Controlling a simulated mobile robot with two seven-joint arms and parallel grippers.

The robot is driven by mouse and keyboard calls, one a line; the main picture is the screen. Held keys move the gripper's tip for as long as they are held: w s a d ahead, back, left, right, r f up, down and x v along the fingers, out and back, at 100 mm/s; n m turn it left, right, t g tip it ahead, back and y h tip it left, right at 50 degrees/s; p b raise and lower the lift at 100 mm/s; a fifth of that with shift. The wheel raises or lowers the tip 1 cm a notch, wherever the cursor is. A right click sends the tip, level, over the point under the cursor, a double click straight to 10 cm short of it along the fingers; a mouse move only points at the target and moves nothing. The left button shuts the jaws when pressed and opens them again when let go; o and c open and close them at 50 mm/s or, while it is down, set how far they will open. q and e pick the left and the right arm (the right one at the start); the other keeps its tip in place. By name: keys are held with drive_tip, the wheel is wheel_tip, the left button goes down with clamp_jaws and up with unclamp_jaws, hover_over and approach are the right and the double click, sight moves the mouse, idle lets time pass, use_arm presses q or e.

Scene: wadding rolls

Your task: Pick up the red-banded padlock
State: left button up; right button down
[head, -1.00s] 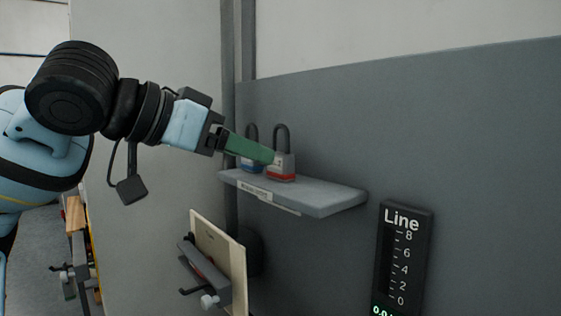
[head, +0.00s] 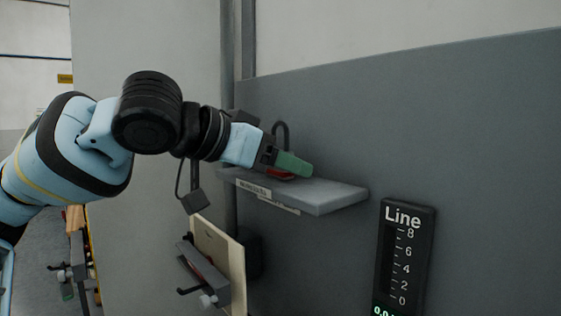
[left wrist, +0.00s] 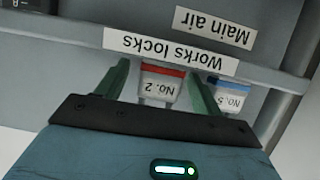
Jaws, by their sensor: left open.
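The red-banded padlock, marked "No. 2" (left wrist: 163,87), stands on the grey shelf (head: 335,196). In the head view its dark shackle (head: 281,131) and a bit of its red band show, and my gripper hides most of its body. My left gripper (head: 295,163) is open with green fingers. In the left wrist view, the fingers stand on either side of the padlock's body, with some space visible on the left side. I cannot tell whether the right finger touches it. My right gripper is not in view.
A blue-banded padlock marked "No. 5" (left wrist: 230,97) stands close by, just outside the right finger. Labels "Works locks" (left wrist: 170,47) and "Main air" (left wrist: 212,26) are on the shelf front and below. A "Line" gauge (head: 405,255) and a board with a clamp (head: 222,250) are lower down.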

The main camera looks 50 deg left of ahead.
use_arm(q)
drive_tip(key=c, duration=1.2)
drive_tip(key=shift+o, duration=0.2)
drive_tip(key=shift+r, duration=0.2)
drive_tip(key=shift+r, duration=0.55)
drive_tip(key=shift+s+r, duration=0.25)
drive_tip(key=shift+r, duration=1)
drive_tip(key=s+a+r, duration=0.1)
drive_tip(key=s+a, duration=0.1)
drive_tip(key=s, duration=1.3)
drive_tip(key=shift+s+a+p, duration=0.15)
drive_tip(key=shift+a+p, duration=0.15)
